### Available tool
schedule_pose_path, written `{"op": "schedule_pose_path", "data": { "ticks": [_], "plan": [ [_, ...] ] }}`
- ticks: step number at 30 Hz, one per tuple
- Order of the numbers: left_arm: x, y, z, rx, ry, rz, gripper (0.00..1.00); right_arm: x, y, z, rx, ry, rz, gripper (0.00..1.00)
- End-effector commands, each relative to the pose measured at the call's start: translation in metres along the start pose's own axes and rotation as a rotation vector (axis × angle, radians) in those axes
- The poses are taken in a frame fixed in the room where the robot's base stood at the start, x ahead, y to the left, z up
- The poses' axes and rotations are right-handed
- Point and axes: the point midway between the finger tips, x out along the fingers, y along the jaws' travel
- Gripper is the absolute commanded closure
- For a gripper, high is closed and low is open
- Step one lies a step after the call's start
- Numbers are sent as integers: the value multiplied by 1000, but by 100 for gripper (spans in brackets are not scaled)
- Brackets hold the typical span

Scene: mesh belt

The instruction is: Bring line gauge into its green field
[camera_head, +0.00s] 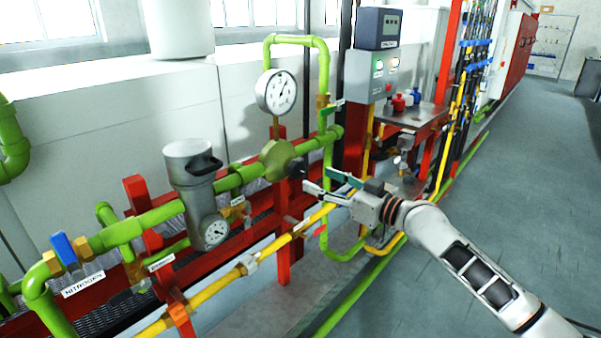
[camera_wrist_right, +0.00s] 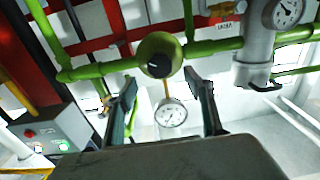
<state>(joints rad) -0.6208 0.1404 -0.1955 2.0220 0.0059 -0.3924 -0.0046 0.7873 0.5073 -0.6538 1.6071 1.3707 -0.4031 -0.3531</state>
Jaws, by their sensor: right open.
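A large round white dial gauge (camera_head: 276,92) stands above the green line in the head view. It also shows between my right fingers in the right wrist view (camera_wrist_right: 171,113). Its dark needle shows, but its reading and any green field are too small to make out. Below it is a round olive-green regulator (camera_head: 276,160) with a black knob (camera_head: 297,168). The knob also shows in the wrist view (camera_wrist_right: 160,67). My right gripper (camera_head: 317,180) is open, its fingertips pointing at the knob from a short distance, with nothing between them. My left gripper is out of view.
A grey filter bowl (camera_head: 190,165) with a smaller gauge (camera_head: 215,232) stands left of the regulator. A blue-handled valve (camera_head: 64,248) is at far left. Yellow pipe (camera_head: 215,287) and red frame run below. A grey control box (camera_head: 370,75) is behind. The floor right is clear.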

Motion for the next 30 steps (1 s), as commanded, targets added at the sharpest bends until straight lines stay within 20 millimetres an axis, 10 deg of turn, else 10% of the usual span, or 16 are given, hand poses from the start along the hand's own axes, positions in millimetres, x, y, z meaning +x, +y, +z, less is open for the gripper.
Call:
{"op": "schedule_pose_path", "data": {
  "ticks": [18, 30],
  "plan": [
    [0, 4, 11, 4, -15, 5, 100, 73, 1, -3, 1, 3, -2, 47],
    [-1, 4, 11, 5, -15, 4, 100, 79, 1, -4, -1, 3, -2, 52]
  ]
}}
